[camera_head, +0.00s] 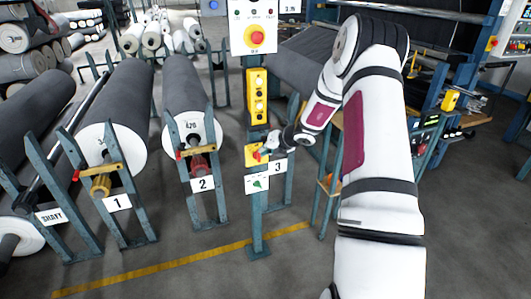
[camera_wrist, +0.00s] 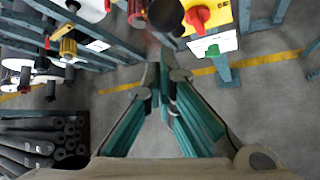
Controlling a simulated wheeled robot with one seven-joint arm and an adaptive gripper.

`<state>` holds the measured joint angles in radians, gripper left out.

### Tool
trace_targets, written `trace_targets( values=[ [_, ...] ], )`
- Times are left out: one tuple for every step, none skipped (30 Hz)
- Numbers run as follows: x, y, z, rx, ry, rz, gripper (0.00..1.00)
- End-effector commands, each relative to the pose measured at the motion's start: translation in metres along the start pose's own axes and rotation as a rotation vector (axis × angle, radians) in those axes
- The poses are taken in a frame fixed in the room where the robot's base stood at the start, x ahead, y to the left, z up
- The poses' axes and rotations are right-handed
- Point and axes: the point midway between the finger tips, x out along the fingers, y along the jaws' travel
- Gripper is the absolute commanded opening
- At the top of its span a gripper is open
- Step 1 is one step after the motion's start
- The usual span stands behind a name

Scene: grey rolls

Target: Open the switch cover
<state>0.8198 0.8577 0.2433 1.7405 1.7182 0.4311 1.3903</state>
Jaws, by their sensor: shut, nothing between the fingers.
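A yellow switch box (camera_head: 251,160) with a red switch is mounted on a blue-grey post. The box and its red rotary knob (camera_wrist: 200,18) also show at the top of the wrist view. I cannot make out a separate cover or whether one is open. My gripper (camera_head: 268,147) is in front of the box at its right side and partly hides it. In the wrist view the fingers (camera_wrist: 160,62) come together, shut and empty, below and left of the red knob. I cannot tell whether they touch the box.
Above the box are a yellow push-button station (camera_head: 257,97) and a white panel with a red button (camera_head: 256,38). A white sign (camera_head: 257,184) hangs below. Large grey rolls (camera_head: 186,90) on stands fill the left. A yellow floor line (camera_head: 185,261) crosses clear floor in front.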

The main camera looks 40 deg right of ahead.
Motion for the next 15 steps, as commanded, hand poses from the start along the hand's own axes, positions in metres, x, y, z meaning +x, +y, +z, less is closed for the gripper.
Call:
trace_targets(
  values=[
    [-0.003,0.0017,0.0016,-0.001,0.0,0.0,0.0],
    [-0.0039,0.0023,0.0022,-0.001,0.0,0.0,0.0],
    [-0.0049,0.0031,0.0029,-0.001,0.0,0.0,0.0],
    [-0.0055,0.0035,0.0034,-0.001,0.0,0.0,0.0],
    [-0.0061,0.004,0.0038,-0.001,0.0,0.0,0.0],
    [-0.0067,0.0044,0.0042,-0.001,0.0,0.0,0.0],
    [-0.0071,0.0048,0.0045,-0.001,0.001,0.0,0.0],
    [-0.0073,0.005,0.0047,-0.001,0.001,0.0,0.0],
    [-0.0076,0.0052,0.005,-0.001,0.001,0.0,0.0],
    [-0.0078,0.0054,0.0051,-0.001,0.001,0.0,0.0],
    [-0.0079,0.0055,0.0052,-0.001,0.001,0.0,0.0],
    [-0.008,0.0056,0.0054,-0.001,0.001,0.0,0.0],
    [-0.008,0.0056,0.0054,-0.001,0.001,0.0,0.0],
    [-0.008,0.0057,0.0054,-0.001,0.001,0.0,0.0],
    [-0.008,0.0057,0.0054,-0.001,0.001,0.0,0.0]
  ],
)
